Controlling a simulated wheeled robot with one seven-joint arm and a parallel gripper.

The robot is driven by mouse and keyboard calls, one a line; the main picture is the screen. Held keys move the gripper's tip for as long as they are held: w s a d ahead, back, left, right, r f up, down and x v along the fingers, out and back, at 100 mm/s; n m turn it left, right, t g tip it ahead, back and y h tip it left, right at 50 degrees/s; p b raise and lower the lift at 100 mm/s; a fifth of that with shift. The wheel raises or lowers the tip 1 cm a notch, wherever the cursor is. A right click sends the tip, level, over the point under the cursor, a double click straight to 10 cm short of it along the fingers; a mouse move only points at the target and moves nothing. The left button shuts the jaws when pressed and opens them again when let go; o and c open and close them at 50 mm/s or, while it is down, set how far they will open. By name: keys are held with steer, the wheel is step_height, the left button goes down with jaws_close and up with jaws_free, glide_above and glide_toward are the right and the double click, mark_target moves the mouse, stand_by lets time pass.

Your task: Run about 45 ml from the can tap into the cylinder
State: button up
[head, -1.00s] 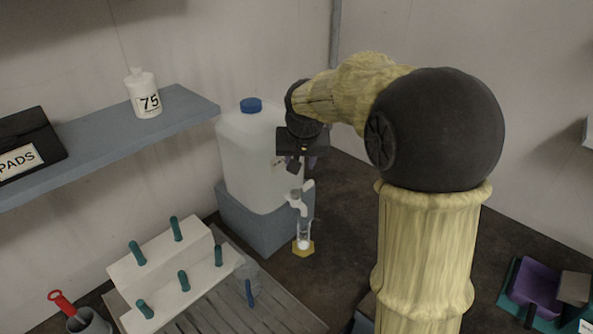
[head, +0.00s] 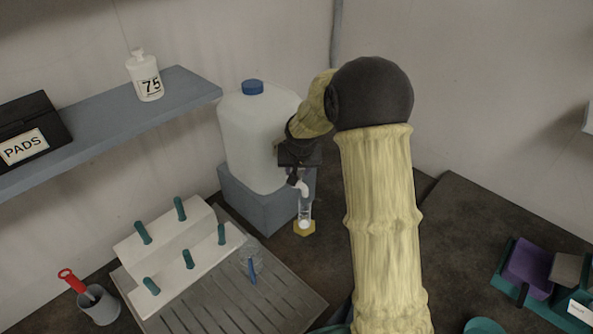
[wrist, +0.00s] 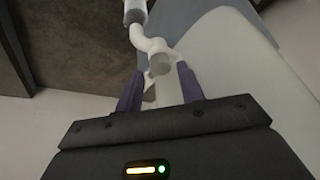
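The can (head: 250,140) is a pale translucent jerrycan with a blue cap, raised on a blue-grey block. Its white tap (head: 302,187) points down at the front right; the wrist view also shows the tap (wrist: 158,58). The clear cylinder (head: 305,212) stands upright below the spout on a yellow hexagonal foot; its liquid level is too small to read. My gripper (head: 293,180) is at the tap, hiding its upper part. In the wrist view its purple fingers (wrist: 160,88) lie on either side of a white tap part; whether they touch it is unclear.
A rack with teal pegs (head: 175,245) and a grooved grey board (head: 225,295) lie left of the cylinder. A shelf (head: 110,118) carries a white bottle (head: 146,78) and a PADS box (head: 30,130). A teal tray (head: 510,285) sits at right.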

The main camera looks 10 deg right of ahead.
steer(key=shift+x, duration=1.3)
